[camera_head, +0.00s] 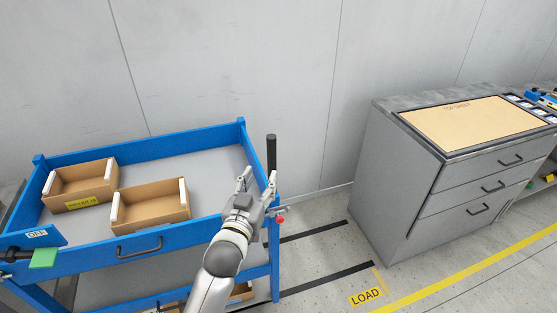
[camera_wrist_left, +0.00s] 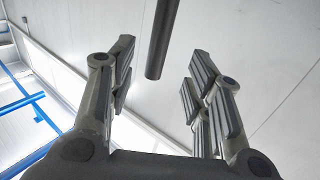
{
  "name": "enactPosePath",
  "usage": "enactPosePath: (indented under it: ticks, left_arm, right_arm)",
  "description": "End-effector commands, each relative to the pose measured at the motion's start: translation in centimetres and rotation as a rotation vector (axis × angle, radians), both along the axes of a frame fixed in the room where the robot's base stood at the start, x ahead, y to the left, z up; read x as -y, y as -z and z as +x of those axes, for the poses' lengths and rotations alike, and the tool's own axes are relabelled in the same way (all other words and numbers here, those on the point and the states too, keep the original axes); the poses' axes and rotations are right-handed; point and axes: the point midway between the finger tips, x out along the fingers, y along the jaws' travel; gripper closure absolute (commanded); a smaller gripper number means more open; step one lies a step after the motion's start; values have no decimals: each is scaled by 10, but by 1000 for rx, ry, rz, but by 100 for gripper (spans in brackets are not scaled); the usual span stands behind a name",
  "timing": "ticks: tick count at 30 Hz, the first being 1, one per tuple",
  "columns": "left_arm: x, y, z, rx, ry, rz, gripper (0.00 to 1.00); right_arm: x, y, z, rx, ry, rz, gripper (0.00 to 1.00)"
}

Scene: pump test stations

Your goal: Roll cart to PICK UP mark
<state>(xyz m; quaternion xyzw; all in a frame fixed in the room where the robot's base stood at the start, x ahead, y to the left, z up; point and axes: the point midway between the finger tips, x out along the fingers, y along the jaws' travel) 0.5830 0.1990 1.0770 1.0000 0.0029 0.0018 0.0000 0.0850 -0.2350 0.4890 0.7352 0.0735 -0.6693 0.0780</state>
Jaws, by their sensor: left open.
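The blue cart (camera_head: 150,147) with a grey top tray stands at the left, near the wall. A dark upright bar (camera_head: 271,152) rises at its right end. My left gripper (camera_head: 257,183) is open and empty near that right end, with its fingers pointing toward the bar. In the left wrist view the bar (camera_wrist_left: 161,40) shows ahead, between the lines of the open fingers (camera_wrist_left: 160,85); I cannot tell how far in front it is. A floor label reads LOAD (camera_head: 366,296). No PICK UP mark shows. My right gripper is out of view.
Two open cardboard boxes, one at the left (camera_head: 80,187) and one nearer (camera_head: 152,206), sit in the tray. An OFF sign (camera_head: 37,234) and green tag (camera_head: 43,258) are at the cart's left. A grey drawer cabinet (camera_head: 405,190) stands right; floor between has black stripes (camera_head: 326,278).

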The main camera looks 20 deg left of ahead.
Motion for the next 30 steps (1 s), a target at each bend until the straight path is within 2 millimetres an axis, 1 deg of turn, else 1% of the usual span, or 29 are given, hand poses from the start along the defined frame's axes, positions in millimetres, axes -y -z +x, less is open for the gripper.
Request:
enactPosePath:
  ticks: [5, 12, 18, 24, 30]
  left_arm:
    - [0, -3, 18, 2, 0, 0, 54]
    - [0, -3, 57, 0, 1, 0, 54]
    - [0, -2, 85, -1, 0, -1, 54]
    - [0, -1, 101, -1, 0, -1, 54]
    - [0, 0, 106, 0, 1, 0, 54]
  right_arm:
    - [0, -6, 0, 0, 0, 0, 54]
    - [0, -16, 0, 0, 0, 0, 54]
    - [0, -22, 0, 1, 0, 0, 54]
    - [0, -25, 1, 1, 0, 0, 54]
    - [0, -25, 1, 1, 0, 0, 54]
